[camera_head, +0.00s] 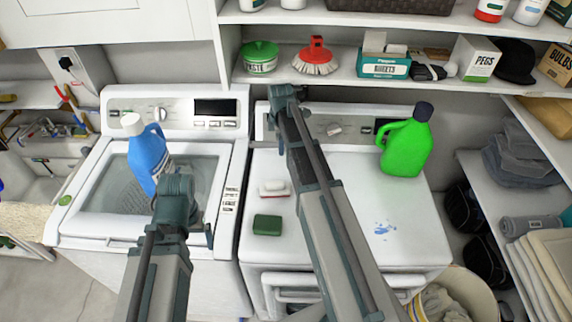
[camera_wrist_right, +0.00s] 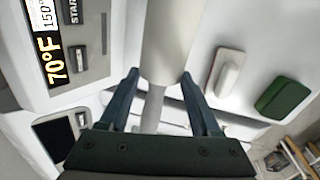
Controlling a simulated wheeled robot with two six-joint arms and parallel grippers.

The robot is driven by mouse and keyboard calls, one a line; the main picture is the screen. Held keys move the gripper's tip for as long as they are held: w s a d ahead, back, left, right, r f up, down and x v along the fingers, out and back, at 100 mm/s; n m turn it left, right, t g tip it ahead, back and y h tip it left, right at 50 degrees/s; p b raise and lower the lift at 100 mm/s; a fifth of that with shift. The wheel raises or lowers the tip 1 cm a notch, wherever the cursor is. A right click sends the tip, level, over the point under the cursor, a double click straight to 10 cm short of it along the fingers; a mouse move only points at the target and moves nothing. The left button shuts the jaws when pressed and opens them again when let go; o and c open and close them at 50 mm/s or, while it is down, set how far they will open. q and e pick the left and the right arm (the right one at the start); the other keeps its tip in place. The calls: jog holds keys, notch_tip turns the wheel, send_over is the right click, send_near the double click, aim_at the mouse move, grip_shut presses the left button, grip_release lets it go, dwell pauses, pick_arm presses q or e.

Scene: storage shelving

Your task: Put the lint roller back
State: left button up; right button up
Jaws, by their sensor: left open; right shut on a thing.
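The lint roller (camera_wrist_right: 176,42) shows in the right wrist view as a pale cylinder with a thin grey handle. My right gripper (camera_wrist_right: 160,80) is shut on it, with one finger on each side. The roller's far end runs out of the top of that view. In the head view my right gripper (camera_head: 284,108) is up between the two machines' control panels, below the shelf, and the roller cannot be made out there. My left gripper (camera_head: 180,195) is open and empty over the left washer, in front of the blue bottle (camera_head: 148,158).
The shelf (camera_head: 340,82) above holds a brush (camera_head: 316,58), a tub (camera_head: 261,58) and boxes. Shelving stands at the right.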

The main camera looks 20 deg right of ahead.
jog(key=shift+f+b, duration=4.4)
jog(key=shift+f, duration=0.35)
jog(key=shift+r, duration=0.15)
jog(key=o, duration=1.2)
jog(key=r+p, duration=0.4)
jog(key=s+r+p, duration=0.1)
jog(key=r+p, duration=0.7)
jog(key=shift+s+a, duration=0.3)
jog(key=shift+s, duration=0.1)
jog(key=shift+f, duration=0.2)
